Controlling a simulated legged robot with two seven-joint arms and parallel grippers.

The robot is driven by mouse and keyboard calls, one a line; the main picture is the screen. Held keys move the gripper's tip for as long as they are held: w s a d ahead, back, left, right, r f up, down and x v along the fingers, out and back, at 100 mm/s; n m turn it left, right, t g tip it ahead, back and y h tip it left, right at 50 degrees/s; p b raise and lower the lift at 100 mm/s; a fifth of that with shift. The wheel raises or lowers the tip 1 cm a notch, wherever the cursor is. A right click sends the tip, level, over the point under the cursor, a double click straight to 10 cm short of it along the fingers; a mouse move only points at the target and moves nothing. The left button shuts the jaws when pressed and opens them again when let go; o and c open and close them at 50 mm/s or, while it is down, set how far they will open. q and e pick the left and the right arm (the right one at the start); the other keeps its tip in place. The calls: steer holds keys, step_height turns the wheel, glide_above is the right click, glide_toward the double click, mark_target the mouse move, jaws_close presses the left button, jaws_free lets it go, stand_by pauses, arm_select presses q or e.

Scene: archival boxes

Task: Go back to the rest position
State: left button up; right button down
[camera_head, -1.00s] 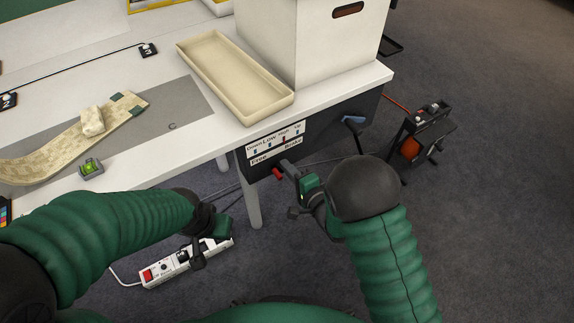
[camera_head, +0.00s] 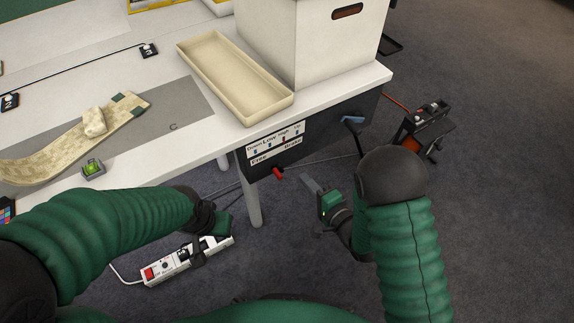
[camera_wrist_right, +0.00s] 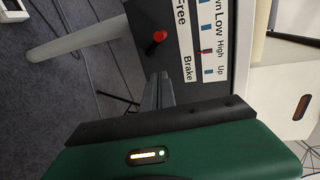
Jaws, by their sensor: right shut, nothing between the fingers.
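My right gripper (camera_head: 309,186) is in front of the table's front edge, below the tabletop, with its fingers together and nothing between them. In the right wrist view its fingers (camera_wrist_right: 158,92) point toward a dark control panel (camera_wrist_right: 160,20). The panel (camera_head: 262,165) has a red lever (camera_head: 278,174) and white labels. The gripper is apart from the lever in the head view. My left gripper (camera_head: 208,238) hangs low at the left, above the floor and in front of a power strip. Its fingers are too dark and small to read.
The white table (camera_head: 200,140) holds a cream tray (camera_head: 222,60), a white box (camera_head: 330,50), a patterned strip (camera_head: 60,155) and a small green level (camera_head: 93,168). A power strip (camera_head: 165,269) lies on the floor. A black device (camera_head: 425,120) stands at the right.

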steer(key=d+n+g+h, duration=0.3)
steer(key=d+n+h, duration=0.3)
steer(key=d, duration=0.6)
steer(key=s+d+r+n+g+h, duration=0.2)
steer(key=s+d+g, duration=0.1)
steer(key=s, duration=0.6)
steer(key=s+d+r+n+g+h, duration=0.1)
steer(key=s+d+n+g, duration=0.25)
steer(key=s, duration=0.45)
step_height(320, 180, up, 32)
steer(key=p, duration=3.1)
steer(key=shift+s+a+f+m+p, duration=0.15)
steer(key=shift+a+f+m+p, duration=0.1)
steer(key=shift+m+p, duration=0.1)
steer(key=shift+g, duration=0.25)
